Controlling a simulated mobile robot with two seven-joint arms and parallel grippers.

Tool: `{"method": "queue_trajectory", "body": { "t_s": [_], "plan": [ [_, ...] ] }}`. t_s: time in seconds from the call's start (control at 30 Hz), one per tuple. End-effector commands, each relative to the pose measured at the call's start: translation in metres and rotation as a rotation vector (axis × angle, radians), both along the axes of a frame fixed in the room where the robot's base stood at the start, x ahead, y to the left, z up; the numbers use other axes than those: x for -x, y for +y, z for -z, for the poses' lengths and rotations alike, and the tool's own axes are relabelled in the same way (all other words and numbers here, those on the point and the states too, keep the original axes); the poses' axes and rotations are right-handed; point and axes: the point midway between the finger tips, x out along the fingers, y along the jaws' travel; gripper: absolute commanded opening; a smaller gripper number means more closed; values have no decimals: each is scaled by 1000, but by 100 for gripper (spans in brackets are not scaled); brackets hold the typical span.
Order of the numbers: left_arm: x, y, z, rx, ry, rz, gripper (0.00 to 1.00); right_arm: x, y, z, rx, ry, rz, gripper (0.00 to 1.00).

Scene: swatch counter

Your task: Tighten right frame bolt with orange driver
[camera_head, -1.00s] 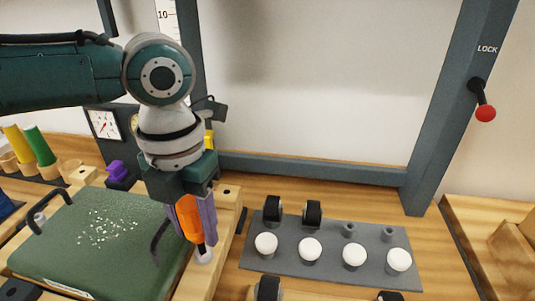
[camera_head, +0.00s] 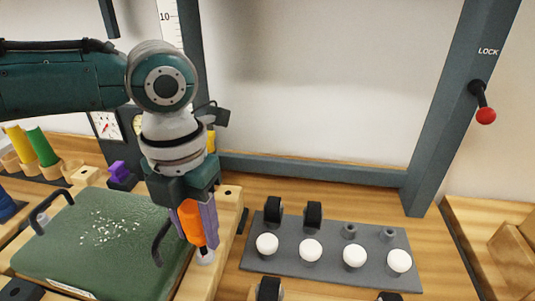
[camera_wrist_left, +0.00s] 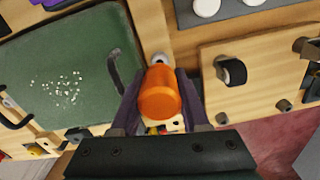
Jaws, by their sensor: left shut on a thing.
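My left gripper (camera_head: 196,216) points down and is shut on the orange driver (camera_head: 191,221). The driver is upright, with its dark tip at or just above the pale bolt (camera_head: 205,256) on the wooden frame to the right of the green board. I cannot tell whether the tip sits in the bolt. In the left wrist view the driver's orange handle (camera_wrist_left: 160,95) lies between the two purple fingers and hides most of what is below it. My right gripper is not in view.
The green board (camera_head: 75,265) with black handles lies left of the driver. A grey plate (camera_head: 332,274) with several white knobs is at the right. Yellow and green cylinders stand at the far left. A red-tipped lever (camera_head: 485,115) is on the post marked LOCK.

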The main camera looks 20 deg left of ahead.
Motion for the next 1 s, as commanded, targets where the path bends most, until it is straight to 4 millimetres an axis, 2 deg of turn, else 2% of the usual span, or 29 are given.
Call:
{"method": "queue_trajectory", "body": {
  "t_s": [0.33, 0.63, 0.67, 0.77, 1.0],
  "plan": [
    [-1, 2, 0, -1, -2, 513, 0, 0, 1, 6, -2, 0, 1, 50],
    [0, 2, 0, 0, -1, 569, 0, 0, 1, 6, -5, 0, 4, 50],
    [0, 2, 0, 0, -1, 569, 49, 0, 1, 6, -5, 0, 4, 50],
    [0, 2, 0, 0, -1, 568, 60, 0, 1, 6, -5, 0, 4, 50],
    [0, 2, -1, 0, 0, 560, 60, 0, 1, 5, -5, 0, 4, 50]
  ]
}}
